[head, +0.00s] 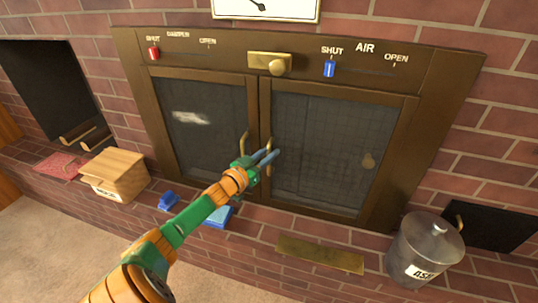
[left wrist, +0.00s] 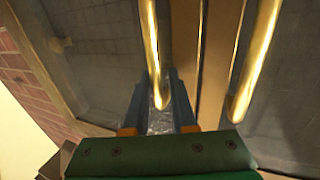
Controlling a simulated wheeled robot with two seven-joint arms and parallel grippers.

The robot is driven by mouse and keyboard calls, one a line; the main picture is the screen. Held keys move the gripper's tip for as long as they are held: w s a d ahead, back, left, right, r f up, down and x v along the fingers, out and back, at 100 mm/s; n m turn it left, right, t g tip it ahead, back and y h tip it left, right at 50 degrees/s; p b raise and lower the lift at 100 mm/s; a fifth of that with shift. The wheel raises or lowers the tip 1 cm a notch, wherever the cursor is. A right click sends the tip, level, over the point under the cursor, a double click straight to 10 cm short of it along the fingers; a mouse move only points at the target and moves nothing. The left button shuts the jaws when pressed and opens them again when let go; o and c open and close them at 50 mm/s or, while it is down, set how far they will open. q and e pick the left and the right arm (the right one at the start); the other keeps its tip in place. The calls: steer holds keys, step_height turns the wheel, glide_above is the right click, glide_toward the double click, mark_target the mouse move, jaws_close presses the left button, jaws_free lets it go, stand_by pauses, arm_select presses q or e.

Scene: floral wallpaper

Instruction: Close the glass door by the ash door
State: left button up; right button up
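Two dark glass doors in brown frames fill the stove front. Each has a brass handle near the middle. My left gripper (head: 266,157) is at the right door's handle (head: 269,146). In the left wrist view, its blue fingers (left wrist: 160,105) stand apart on either side of a brass handle (left wrist: 153,50); contact is unclear. A dark ash door or opening (head: 495,228) is low right. My right gripper is out of view.
An ash bin (head: 425,250) stands at the lower right beside a brass plate (head: 320,254). A cardboard box (head: 115,172) and blue items (head: 168,200) sit on the brick ledge. Above the doors are a brass latch (head: 270,64) and red and blue sliders (head: 329,68).

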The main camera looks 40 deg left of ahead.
arm_select(q)
steer(key=shift+f, duration=0.15)
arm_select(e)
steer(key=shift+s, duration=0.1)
arm_select(q)
steer(key=s+p, duration=0.3)
steer(key=s, duration=0.4)
steer(key=shift+d, duration=0.25)
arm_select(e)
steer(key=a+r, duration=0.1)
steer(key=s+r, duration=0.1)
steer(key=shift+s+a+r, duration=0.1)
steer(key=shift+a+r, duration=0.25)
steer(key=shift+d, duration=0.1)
